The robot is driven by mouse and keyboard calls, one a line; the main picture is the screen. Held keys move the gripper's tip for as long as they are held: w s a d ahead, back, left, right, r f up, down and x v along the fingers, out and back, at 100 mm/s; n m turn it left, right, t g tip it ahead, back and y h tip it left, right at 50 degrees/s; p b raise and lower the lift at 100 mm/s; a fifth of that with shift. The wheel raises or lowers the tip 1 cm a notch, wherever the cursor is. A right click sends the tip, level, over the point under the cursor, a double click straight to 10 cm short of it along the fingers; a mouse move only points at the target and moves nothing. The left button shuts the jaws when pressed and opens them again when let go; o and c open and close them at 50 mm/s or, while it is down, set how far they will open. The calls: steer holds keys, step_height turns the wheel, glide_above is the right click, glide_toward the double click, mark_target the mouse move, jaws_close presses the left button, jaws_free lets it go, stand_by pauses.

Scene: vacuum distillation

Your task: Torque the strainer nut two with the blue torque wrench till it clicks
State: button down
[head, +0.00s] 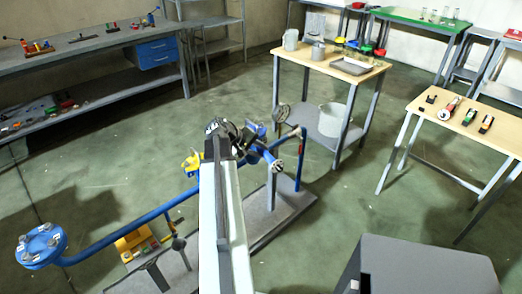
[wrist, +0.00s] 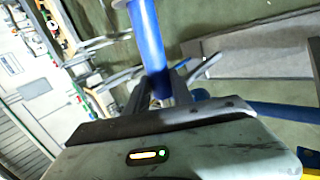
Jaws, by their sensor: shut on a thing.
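In the wrist view, my gripper (wrist: 160,84) is shut on a blue cylindrical handle, which fits the blue torque wrench (wrist: 147,35). Blue parts (head: 262,132) show beside the arm's end; I cannot tell wrench from fitting there. Strainer nut two cannot be made out, nor whether the wrench touches it.
A round blue flange (head: 41,246) with several bolts ends the pipe at left. A yellow part (head: 192,162) sits by the arm. Beyond stands a wooden-topped table (head: 318,62) with vessels; another table (head: 437,137) with tools stands at right. A dark grey box (head: 420,268) is at front right.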

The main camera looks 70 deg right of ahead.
steer(key=shift+w+a+m+g+y, duration=0.6)
steer(key=shift+w+a+m, duration=0.4)
steer(key=shift+w, duration=0.2)
steer(key=shift+w, duration=0.1)
steer(key=w+m, duration=0.1)
steer(key=w+a+m+y, duration=0.1)
steer(key=shift+w+a+g, duration=0.25)
steer(key=shift+w+g, duration=0.05)
steer(key=shift+g, duration=0.1)
steer(key=shift+s, duration=0.1)
